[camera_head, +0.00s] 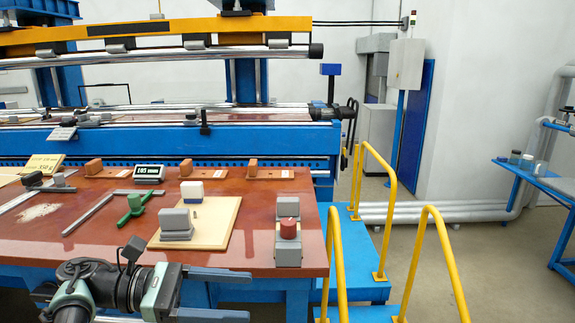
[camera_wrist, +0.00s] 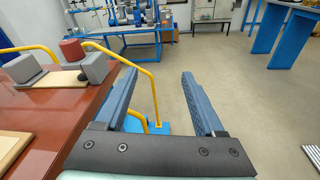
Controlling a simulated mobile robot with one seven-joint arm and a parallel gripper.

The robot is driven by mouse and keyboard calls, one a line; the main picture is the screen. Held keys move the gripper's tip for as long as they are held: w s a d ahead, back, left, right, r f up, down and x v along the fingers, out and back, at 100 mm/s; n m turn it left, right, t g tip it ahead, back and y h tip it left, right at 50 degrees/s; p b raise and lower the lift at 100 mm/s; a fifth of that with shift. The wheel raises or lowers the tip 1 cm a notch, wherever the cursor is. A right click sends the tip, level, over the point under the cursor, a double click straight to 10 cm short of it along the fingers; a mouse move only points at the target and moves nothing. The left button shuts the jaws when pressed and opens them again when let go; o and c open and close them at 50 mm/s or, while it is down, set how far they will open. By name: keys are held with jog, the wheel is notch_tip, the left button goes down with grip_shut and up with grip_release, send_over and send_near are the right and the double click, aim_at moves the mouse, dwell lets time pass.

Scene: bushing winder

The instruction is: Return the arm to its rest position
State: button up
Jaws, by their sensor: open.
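My gripper (camera_head: 221,294) is at the bottom of the head view, in front of the near edge of the red-brown table (camera_head: 90,240). Its two blue-grey fingers point right. In the wrist view my gripper (camera_wrist: 157,87) has its fingers wide apart with nothing between them. The floor, a yellow rail and a blue step show beyond the fingers. My arm's wrist shows at the lower left of the head view; the rest of the arm is out of view.
Yellow handrails (camera_head: 446,262) and blue steps (camera_head: 362,255) stand right of the table.

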jog(key=w+d+f+m+t+y, duration=0.2)
jog(key=w+d+f+m+y, duration=0.2)
jog(key=d+m, duration=0.3)
jog(key=w+d+f+m+t+y, duration=0.2)
jog(key=w+d+f+m+y, duration=0.15)
jog(key=d, duration=0.55)
jog(key=s+a+r+m+t+y, duration=0.2)
jog(key=s+a+r+t+y, duration=0.15)
jog(key=r, duration=0.35)
jog(key=s+a+r+m+t+y, duration=0.2)
jog(key=r+t+y, duration=0.1)
jog(key=r+t, duration=0.25)
jog(key=s+a+r+m+t+y, duration=0.2)
jog(key=s+r+m+t+y, duration=0.15)
jog(key=r, duration=0.45)
jog(key=s+r+n+t, duration=0.1)
jog(key=s+r+t, duration=0.45)
jog(key=r, duration=0.55)
jog(key=s+r+t, duration=0.4)
jog(key=s+r, duration=0.2)
jog(key=r, duration=0.6)
notch_tip(320, 180, up, 17)
jog(key=p, duration=1.8)
jog(key=shift+s+r+h, duration=0.15)
jog(key=shift+r+h, duration=0.05)
jog(key=shift+h, duration=0.25)
